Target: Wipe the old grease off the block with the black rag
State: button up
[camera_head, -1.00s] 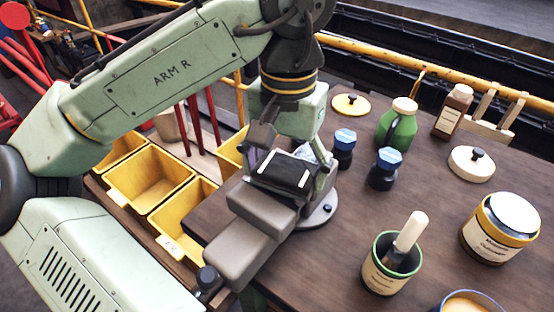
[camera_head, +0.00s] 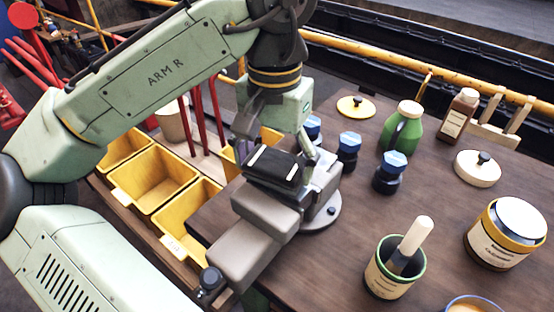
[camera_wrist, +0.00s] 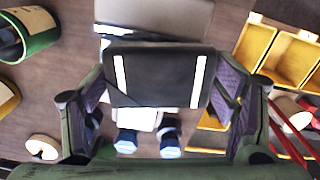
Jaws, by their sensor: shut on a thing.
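The black rag (camera_head: 272,167), a folded dark pad with two white stripes, is between the fingers of my gripper (camera_head: 277,150), and it also shows in the wrist view (camera_wrist: 157,76). My gripper (camera_wrist: 160,88) is shut on it, one finger at each side. The rag is over the grey bench vise (camera_head: 245,252). A pale metallic piece, apparently the block (camera_head: 323,172), shows at the vise to the right of the rag, and below the rag in the wrist view (camera_wrist: 138,118). The rag hides much of it. I cannot tell whether they touch, and no grease is clearly visible.
Several blue-capped bottles (camera_head: 390,172) stand close right of the vise. A brush pot (camera_head: 388,282), a labelled tin (camera_head: 503,238) and a green jug (camera_head: 402,130) stand farther right. Yellow bins (camera_head: 153,178) line the left. The table between vise and brush pot is clear.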

jog(key=shift+s+d+r, duration=0.15)
jog(key=shift+d+r, duration=0.05)
jog(key=shift+r, duration=1)
jog(key=shift+s+d+r, duration=0.15)
jog(key=shift+d+r, duration=0.1)
jog(key=shift+r, duration=0.9)
jog(key=shift+s+d+r, duration=0.15)
jog(key=shift+d+r, duration=0.05)
jog(key=shift+r, duration=1)
